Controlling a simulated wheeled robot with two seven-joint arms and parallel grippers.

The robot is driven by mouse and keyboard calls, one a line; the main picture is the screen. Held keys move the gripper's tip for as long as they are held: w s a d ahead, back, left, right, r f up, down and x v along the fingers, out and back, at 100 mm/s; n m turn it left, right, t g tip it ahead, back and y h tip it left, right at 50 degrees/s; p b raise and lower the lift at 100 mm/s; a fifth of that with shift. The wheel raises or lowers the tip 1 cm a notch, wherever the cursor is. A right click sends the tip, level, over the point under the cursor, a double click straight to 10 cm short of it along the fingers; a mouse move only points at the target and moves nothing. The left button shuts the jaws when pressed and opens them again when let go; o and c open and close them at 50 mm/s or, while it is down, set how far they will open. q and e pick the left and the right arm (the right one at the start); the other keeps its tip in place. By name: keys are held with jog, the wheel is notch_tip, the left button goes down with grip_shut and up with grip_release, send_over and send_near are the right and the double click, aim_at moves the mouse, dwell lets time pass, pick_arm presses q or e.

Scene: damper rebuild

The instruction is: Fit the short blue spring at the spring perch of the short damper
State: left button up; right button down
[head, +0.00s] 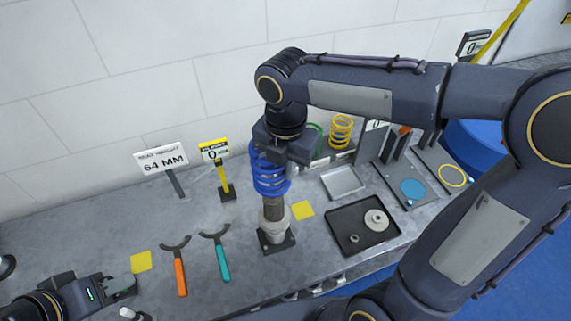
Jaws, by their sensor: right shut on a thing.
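The short blue spring (270,181) is upright in my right gripper (283,150), which is shut on its upper end. The short damper (274,212) stands upright on a dark square base (285,245), directly below the spring. The damper's dark upper part meets the spring's lower coils, and it looks to run up inside them. The light grey collar (274,226) low on the damper is below the spring, with a gap between. The gripper hides the spring's top. My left gripper (124,287) is low at the left, away from the damper; its jaw gap is unclear.
An orange-handled tool (180,275) and a teal-handled tool (221,260) lie left of the damper. A dark tray (340,222) with round metal parts is at the right. A yellow spring (341,131) and a green spring (315,136) stand behind. A "64 MM" sign (161,160) is at the back.

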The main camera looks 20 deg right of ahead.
aim_at(286, 190)
jog(key=shift+f+b, duration=3.45)
jog(key=shift+f, duration=1.65)
jog(key=c, duration=1.5)
grip_release()
notch_tip(286, 190, up, 8)
jog(key=shift+f+p, duration=0.2)
jog(key=shift+p, duration=0.1)
jog(key=shift+s+r+p, duration=0.1)
jog(key=shift+r+p, duration=0.35)
jog(key=shift+r, duration=0.15)
notch_tip(286, 190, up, 4)
jog(key=p, duration=0.4)
jog(key=shift+d, duration=0.1)
